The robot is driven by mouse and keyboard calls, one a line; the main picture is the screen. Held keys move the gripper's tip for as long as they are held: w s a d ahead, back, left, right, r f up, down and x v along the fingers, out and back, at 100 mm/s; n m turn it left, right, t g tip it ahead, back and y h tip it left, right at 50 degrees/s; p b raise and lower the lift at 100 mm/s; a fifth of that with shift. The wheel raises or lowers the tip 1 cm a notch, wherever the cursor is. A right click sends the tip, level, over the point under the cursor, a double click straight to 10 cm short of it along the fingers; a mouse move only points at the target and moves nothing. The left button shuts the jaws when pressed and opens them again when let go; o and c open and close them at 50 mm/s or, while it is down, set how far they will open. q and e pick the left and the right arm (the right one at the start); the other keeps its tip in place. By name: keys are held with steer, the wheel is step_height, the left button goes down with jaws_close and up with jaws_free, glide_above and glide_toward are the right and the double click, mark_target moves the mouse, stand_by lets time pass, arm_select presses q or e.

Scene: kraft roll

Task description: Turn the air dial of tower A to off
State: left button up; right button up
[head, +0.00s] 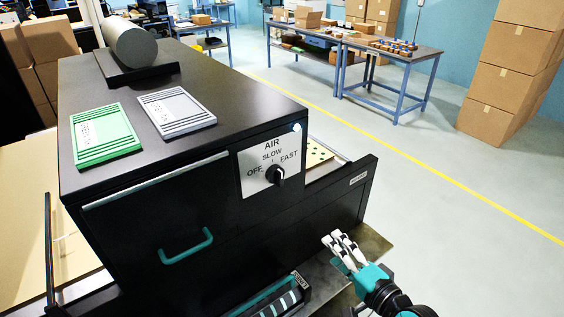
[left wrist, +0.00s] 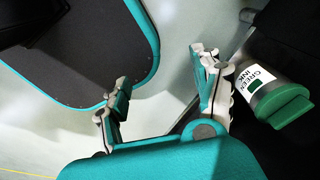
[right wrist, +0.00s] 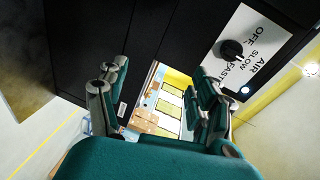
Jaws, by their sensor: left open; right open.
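The air dial (head: 276,175) is a round black knob on a white panel (head: 256,181) marked OFF, SLOW and FAST, on the front of a black tower (head: 200,110). Its pointer is too small to read surely. My right gripper (head: 346,243) is open and empty, below and to the right of the dial, apart from it. In the right wrist view the dial (right wrist: 232,50) and panel show at the upper right, beyond the open right fingers (right wrist: 158,84). My left gripper (left wrist: 162,84) is open and empty in the left wrist view; the head view does not show it.
A green plate (head: 104,136) and a grey plate (head: 176,109) lie on the tower, with a grey roll (head: 131,44) behind. An open drawer (head: 345,190) sticks out right of the panel. A green ink bottle (left wrist: 270,90) is near my left gripper. Floor to the right is clear.

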step_height(320, 180, up, 10)
steer(key=s+a+y, duration=0.1)
steer(key=s+y, duration=0.1)
steer(key=p, duration=0.5)
glide_toward(282, 181)
steer(key=shift+t+y, duration=0.3)
steer(key=shift+t, duration=0.1)
steer(key=x, duration=0.9)
steer(key=shift+f, duration=0.25)
steer(key=shift+w+a, duration=0.4)
arm_select(q)
steer(key=r, duration=0.6)
steer(key=shift+d, duration=0.2)
arm_select(e)
steer(key=shift+f, duration=0.1)
steer(key=c, duration=1.2)
arm_select(q)
steer(key=shift+a+f, duration=0.1)
steer(key=shift+a, duration=0.1)
